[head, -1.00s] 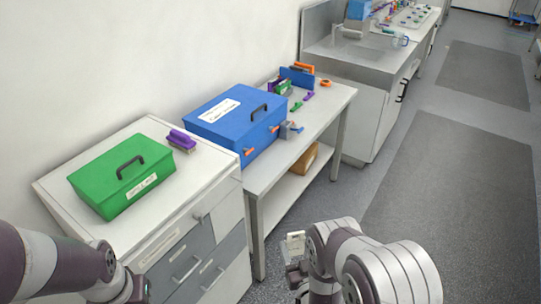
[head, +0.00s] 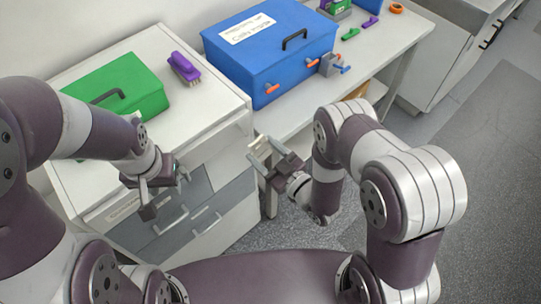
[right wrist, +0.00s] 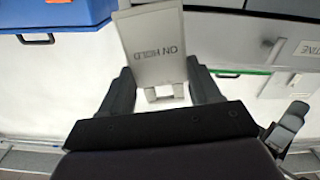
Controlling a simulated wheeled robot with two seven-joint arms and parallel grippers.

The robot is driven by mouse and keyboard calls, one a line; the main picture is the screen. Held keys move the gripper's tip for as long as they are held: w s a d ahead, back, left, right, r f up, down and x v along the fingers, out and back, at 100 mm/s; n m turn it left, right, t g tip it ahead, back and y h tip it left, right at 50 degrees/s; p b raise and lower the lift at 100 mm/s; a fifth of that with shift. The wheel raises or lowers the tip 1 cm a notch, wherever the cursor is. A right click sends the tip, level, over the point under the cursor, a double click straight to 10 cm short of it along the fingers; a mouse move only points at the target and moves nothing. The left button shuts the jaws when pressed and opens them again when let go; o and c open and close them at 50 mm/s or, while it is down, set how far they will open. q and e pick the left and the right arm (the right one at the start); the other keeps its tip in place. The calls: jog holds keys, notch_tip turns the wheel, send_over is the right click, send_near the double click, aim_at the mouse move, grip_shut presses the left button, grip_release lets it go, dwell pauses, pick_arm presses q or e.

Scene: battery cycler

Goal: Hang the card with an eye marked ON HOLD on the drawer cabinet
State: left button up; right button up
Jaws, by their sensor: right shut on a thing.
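The pale card marked ON HOLD (right wrist: 155,48) is between the fingers of my right gripper (right wrist: 165,88) in the right wrist view, its lettering upside down. In the head view the card (head: 259,150) is held in my shut right gripper (head: 275,161), in front of the right corner of the drawer cabinet (head: 222,100) and apart from it. The card's eye cannot be told clearly. The cabinet has a white top and grey and white drawer fronts. My left gripper (head: 166,192) is open and empty in front of the drawers, left of the card.
A green case (head: 120,84) and a purple brush (head: 184,67) are on the cabinet top. A blue case (head: 268,50) with orange clips stands on the bench (head: 372,58) to the right. Bar handles (head: 170,221) stick out from the drawers. Floor (head: 480,170) at the right is clear.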

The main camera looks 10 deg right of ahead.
jog(key=shift+w+a+f, duration=0.15)
jog(key=shift+w, duration=0.3)
jog(key=shift+w+a+f, duration=0.1)
jog(key=shift+w+a, duration=0.05)
jog(key=shift+w, duration=0.25)
jog(key=shift+b+x, duration=0.5)
jog(key=shift+x, duration=0.35)
pick_arm(q)
jog(key=shift+w+d+f+b, duration=0.1)
jog(key=shift+f+b, duration=0.85)
jog(key=shift+f, duration=0.55)
pick_arm(e)
jog(key=shift+w+a+f, duration=0.3)
jog(key=shift+w+a, duration=0.25)
jog(key=shift+w, duration=0.1)
jog(key=shift+w+a+f, duration=0.25)
jog(key=shift+w+a, duration=0.25)
jog(key=shift+w, duration=0.1)
jog(key=o, duration=1.1)
